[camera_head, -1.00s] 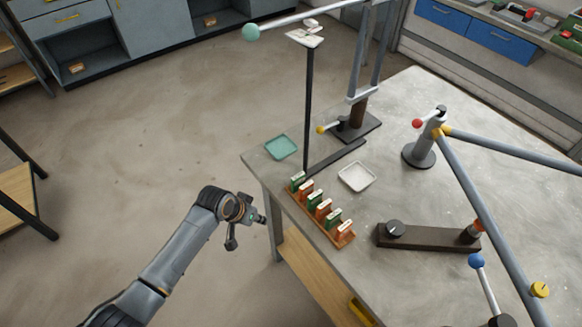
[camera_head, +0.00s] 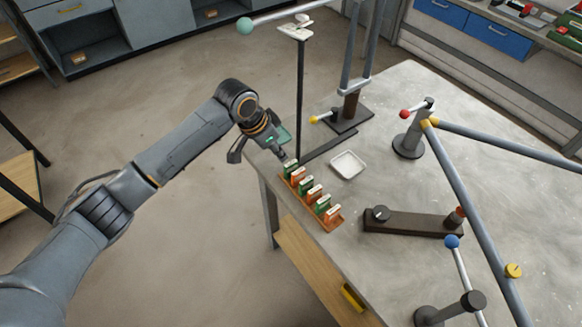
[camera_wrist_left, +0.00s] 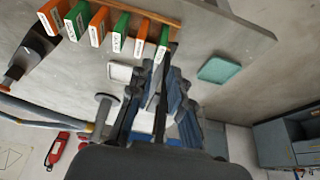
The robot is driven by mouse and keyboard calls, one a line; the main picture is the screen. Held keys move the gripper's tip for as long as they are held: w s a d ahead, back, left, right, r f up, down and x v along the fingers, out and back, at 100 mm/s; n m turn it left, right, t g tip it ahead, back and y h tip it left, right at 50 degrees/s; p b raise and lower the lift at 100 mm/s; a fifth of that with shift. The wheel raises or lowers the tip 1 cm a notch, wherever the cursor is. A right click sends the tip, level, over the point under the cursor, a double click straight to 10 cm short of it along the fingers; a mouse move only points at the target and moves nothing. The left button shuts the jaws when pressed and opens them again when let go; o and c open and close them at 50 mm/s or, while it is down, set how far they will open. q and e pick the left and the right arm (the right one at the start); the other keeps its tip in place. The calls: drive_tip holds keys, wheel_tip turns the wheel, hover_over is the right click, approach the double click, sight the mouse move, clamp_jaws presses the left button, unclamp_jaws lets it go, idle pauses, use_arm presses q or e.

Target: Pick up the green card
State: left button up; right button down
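Three green cards stand upright in an orange-brown rack (camera_head: 333,221), alternating with orange cards. The green card at the far-left end (camera_head: 289,167) is closest to my left gripper (camera_head: 284,154); it also shows in the left wrist view (camera_wrist_left: 162,44). The middle green card (camera_head: 313,193) and another green one (camera_head: 324,205) stand farther along. My left gripper is just above and beside the rack's far end. My right gripper is out of view.
A white tray (camera_head: 348,165) and a dark rail (camera_head: 332,147) lie beyond the rack. A teal tray (camera_wrist_left: 219,69) sits at the table corner. A tall thin post (camera_head: 300,100) rises close to my gripper. A dark bar with a knob (camera_head: 410,222) lies to the right.

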sight(290, 163)
use_arm(q)
drive_tip(key=p+x, duration=0.1)
drive_tip(key=x, duration=0.2)
drive_tip(key=shift+w+d+f, duration=0.2)
drive_tip(key=shift+d+f, duration=0.05)
drive_tip(key=shift+f, duration=0.05)
drive_tip(key=p+x, duration=0.1)
drive_tip(key=x, duration=0.3)
drive_tip(key=shift+w+d+r, duration=0.1)
drive_tip(key=shift+w+d, duration=0.05)
drive_tip(key=shift+w, duration=0.05)
drive_tip(key=shift+f, duration=0.25)
drive_tip(key=shift+c, duration=0.2)
clamp_jaws()
